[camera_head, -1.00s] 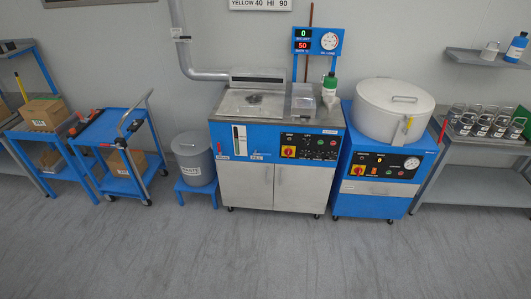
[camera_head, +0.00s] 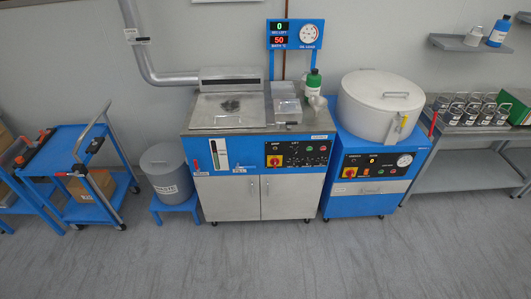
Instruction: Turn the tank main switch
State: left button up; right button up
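The tank (camera_head: 230,120) is a blue and steel cabinet in the middle of the head view, with a closed metal lid on top. Its front panel carries a red rotary switch on a yellow plate (camera_head: 274,161), left of a black panel with small knobs and lights (camera_head: 310,150). The switch is too small to tell its position. A similar red and yellow switch (camera_head: 349,172) sits on the blue machine with the round white drum (camera_head: 375,105) to the right. Neither of my grippers is in view.
A grey lidded bin (camera_head: 168,170) on a blue stand is left of the tank. A blue cart (camera_head: 75,140) with a box stands further left. A steel bench (camera_head: 465,170) with several containers is at the right. The grey floor (camera_head: 270,260) in front is clear.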

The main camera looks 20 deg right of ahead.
aim_at(274, 161)
jog(key=i, duration=1.6)
